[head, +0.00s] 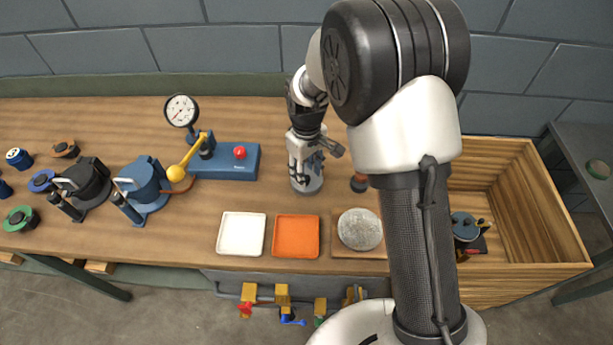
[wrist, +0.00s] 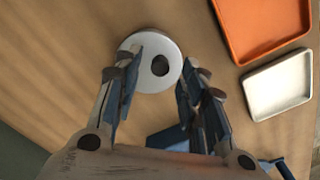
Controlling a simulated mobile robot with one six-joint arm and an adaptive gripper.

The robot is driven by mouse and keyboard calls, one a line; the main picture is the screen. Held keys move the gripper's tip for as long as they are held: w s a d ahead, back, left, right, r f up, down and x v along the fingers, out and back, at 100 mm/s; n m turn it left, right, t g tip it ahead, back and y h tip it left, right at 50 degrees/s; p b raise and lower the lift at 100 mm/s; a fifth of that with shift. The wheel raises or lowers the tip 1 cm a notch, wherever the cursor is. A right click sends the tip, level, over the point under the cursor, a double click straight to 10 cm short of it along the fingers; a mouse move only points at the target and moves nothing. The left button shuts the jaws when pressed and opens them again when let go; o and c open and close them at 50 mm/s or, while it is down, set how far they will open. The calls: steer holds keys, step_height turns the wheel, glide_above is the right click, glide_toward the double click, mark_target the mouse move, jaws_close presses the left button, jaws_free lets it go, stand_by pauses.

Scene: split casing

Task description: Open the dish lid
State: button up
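A round pale dish with a lid (wrist: 137,46) stands on the wooden bench; in the wrist view I see it from above, with a dark round knob (wrist: 160,65) near its middle. In the head view the dish (head: 307,186) shows as a grey disc below my gripper, partly hidden by it. My gripper (head: 307,163) points down over the dish. In the wrist view the fingers of my gripper (wrist: 163,72) are apart, one on each side of the knob, with nothing clamped between them. Whether the fingertips touch the lid I cannot tell.
A white tray (head: 241,234), an orange tray (head: 296,236) and a grey round pad (head: 360,229) lie along the front edge. A blue gauge press (head: 225,162) with a yellow lever stands left. A wooden crate (head: 530,265) is far right.

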steer(key=shift+f, duration=0.95)
steer(key=shift+c, duration=0.2)
jaws_close()
